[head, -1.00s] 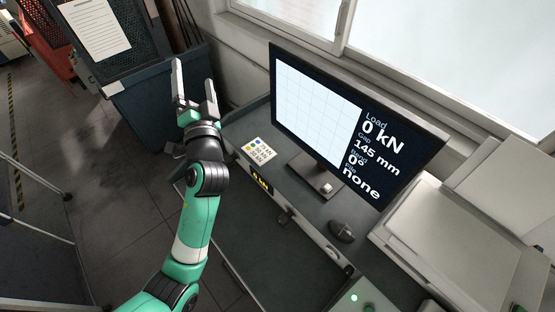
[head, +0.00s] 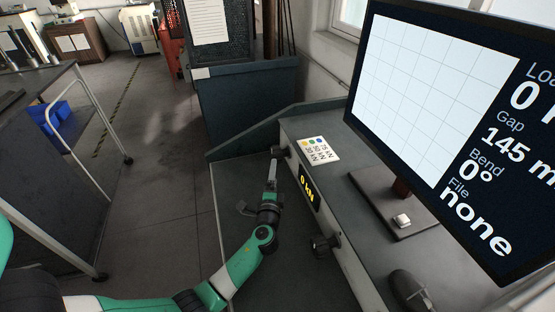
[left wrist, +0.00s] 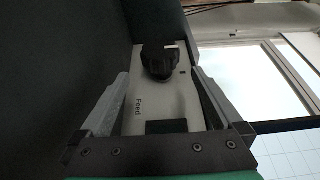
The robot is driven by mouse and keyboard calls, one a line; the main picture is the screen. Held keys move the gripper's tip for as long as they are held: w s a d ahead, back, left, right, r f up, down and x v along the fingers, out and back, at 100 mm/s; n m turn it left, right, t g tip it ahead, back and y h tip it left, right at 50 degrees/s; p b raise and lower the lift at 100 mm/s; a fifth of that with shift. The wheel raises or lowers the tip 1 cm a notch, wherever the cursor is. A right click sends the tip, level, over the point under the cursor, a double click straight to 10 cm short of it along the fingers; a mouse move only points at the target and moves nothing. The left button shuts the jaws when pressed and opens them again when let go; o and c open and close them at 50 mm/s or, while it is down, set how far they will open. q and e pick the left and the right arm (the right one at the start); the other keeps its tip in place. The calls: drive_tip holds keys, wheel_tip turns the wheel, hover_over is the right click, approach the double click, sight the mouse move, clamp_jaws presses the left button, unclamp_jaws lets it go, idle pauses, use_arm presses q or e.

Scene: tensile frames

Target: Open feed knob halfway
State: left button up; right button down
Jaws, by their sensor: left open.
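The feed knob (left wrist: 160,62) is black and ribbed, with a small white mark at its top edge, on a pale panel printed "Feed" in the left wrist view. In the head view the knob (head: 279,152) sticks out at the far end of the console front. My left gripper (head: 273,166) is open, its tips just short of the knob. In the left wrist view the knob shows between and beyond the two fingers (left wrist: 161,82); I see no contact. My right gripper is not in view.
A monitor (head: 440,110) reads Gap 145 mm, Bend 0°, File none. A white-railed cart (head: 85,150) is left.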

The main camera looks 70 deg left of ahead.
sight(276, 155)
use_arm(q)
drive_tip(key=b+x, duration=0.4)
drive_tip(key=x, duration=0.6)
drive_tip(key=shift+f, duration=0.2)
drive_tip(key=shift+w+a+r, duration=0.15)
drive_tip(key=shift+a, duration=0.2)
drive_tip(key=c, duration=1.1)
drive_tip(key=shift+r+p, duration=0.2)
drive_tip(key=shift+p, duration=0.2)
drive_tip(key=n+g+h+p, duration=0.1)
drive_tip(key=h+p, duration=0.1)
drive_tip(key=p, duration=0.4)
drive_tip(key=g+h+p, duration=0.1)
drive_tip(key=h+p, duration=0.2)
drive_tip(key=p, duration=0.3)
drive_tip(key=shift+r+n, duration=0.15)
drive_tip(key=shift+n, duration=0.25)
drive_tip(key=shift+f+h+p, duration=0.3)
drive_tip(key=shift+h+p, duration=0.3)
drive_tip(key=shift+p, duration=0.3)
